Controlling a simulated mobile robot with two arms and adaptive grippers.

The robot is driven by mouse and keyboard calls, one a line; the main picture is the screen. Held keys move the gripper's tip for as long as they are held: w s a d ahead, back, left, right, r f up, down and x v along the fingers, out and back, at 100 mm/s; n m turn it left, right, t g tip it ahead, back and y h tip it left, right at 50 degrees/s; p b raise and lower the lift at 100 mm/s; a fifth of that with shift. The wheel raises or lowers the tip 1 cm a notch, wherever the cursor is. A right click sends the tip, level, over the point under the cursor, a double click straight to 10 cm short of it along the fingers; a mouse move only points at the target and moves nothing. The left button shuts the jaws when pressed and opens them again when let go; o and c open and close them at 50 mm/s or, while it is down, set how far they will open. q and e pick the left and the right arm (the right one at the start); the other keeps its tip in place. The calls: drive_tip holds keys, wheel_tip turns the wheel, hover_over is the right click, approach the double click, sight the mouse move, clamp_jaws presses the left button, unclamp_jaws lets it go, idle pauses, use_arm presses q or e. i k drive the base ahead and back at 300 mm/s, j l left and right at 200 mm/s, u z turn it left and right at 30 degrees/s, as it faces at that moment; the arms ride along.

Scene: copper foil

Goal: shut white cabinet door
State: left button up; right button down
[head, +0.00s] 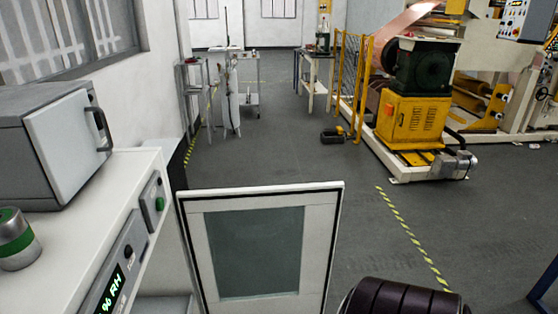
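The white cabinet door (319,245) stands wide open in the middle of the head view. It has a white frame, a dark seal line around its edge and a greyish glass pane (255,252). Its left edge is near the far end of the white cabinet (88,235), and its lower edge is cut off by the frame. The cabinet carries a front panel with a green "% RH" display (111,288). Neither of my grippers is in view.
A grey box with a handled white door (70,140) and a metal jar with a green band (16,240) stand on the cabinet top. Grey floor (300,160) lies open beyond the door. A yellow machine (412,118) stands at the back right.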

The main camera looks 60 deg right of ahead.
sight(322, 202)
drive_tip(key=k+l+u, duration=0.15)
drive_tip(key=l, duration=0.35)
drive_tip(key=k+l+u, duration=0.15)
drive_tip(key=l, duration=0.35)
drive_tip(key=k+l+u, duration=0.15)
drive_tip(key=l, duration=0.3)
drive_tip(key=k+l+u, duration=0.1)
drive_tip(key=k+l, duration=0.15)
drive_tip(key=l, duration=0.2)
drive_tip(key=k+l+u, duration=0.15)
drive_tip(key=l, duration=0.25)
drive_tip(key=k+l+u, duration=0.15)
drive_tip(key=k+l, duration=0.2)
drive_tip(key=l+u, duration=0.15)
drive_tip(key=l, duration=0.3)
drive_tip(key=l+u, duration=0.15)
drive_tip(key=l, duration=0.3)
drive_tip(key=k+l+u, duration=0.15)
drive_tip(key=l, duration=0.3)
drive_tip(key=l+u, duration=0.1)
drive_tip(key=l, duration=0.35)
drive_tip(key=k+l+u, duration=0.15)
drive_tip(key=l, duration=0.3)
drive_tip(key=k+l+u, duration=0.15)
drive_tip(key=l, duration=0.25)
drive_tip(key=k+l, duration=0.45)
drive_tip(key=i+l+u, duration=0.05)
